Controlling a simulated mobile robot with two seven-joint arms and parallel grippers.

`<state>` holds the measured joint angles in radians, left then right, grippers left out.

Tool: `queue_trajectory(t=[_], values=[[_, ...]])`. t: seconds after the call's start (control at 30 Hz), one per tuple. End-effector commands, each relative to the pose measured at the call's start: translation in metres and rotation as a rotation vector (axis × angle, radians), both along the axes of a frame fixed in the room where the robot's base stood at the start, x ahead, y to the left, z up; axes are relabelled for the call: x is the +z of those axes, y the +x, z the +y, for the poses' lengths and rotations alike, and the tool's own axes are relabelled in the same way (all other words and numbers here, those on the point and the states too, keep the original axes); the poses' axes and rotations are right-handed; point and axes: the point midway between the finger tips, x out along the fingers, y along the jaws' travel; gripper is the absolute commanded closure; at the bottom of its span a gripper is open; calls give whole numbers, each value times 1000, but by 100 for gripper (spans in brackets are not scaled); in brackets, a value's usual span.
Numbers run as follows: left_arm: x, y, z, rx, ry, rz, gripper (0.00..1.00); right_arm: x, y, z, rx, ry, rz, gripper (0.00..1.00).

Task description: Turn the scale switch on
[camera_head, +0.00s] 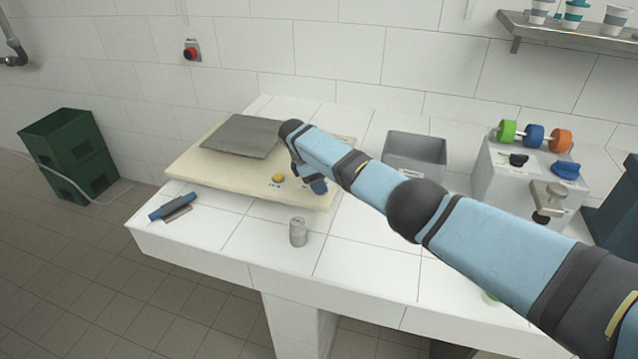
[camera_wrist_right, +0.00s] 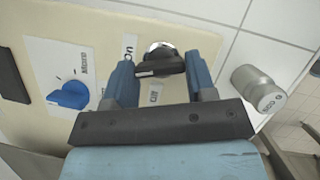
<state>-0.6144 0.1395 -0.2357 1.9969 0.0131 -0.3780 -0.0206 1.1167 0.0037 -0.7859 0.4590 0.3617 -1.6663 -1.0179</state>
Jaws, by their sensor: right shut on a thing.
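The scale is a cream slab (camera_head: 225,180) with a grey steel plate (camera_head: 243,136) on the white tiled counter. In the right wrist view, the scale switch (camera_wrist_right: 161,66) is a black knob on a silver round mount, with an "On" label at its upper left and an "Off" label below. My right gripper (camera_wrist_right: 161,73) is shut on the switch, one blue finger at each side. In the head view, the right gripper (camera_head: 312,184) is over the front right part of the scale, and my arm hides the switch. My left gripper is not in view.
A yellow button (camera_head: 278,178) is on the scale, and a blue knob (camera_wrist_right: 70,95) left of the switch. A grey weight (camera_head: 298,232) stands in front.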

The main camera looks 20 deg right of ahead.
Motion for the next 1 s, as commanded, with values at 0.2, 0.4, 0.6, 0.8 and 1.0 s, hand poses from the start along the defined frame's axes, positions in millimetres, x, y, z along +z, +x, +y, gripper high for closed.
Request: queue_trajectory(t=[0.2,0.4,0.6,0.8,1.0], values=[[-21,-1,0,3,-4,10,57,-5,1,0,-174,1,4,73],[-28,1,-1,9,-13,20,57,-4,1,0,-286,0,3,73],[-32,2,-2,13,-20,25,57,-3,1,-1,-352,-2,3,73],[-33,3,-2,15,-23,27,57,-1,2,-2,-376,-1,2,73],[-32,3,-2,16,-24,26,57,-1,2,-2,-380,-1,2,73]])
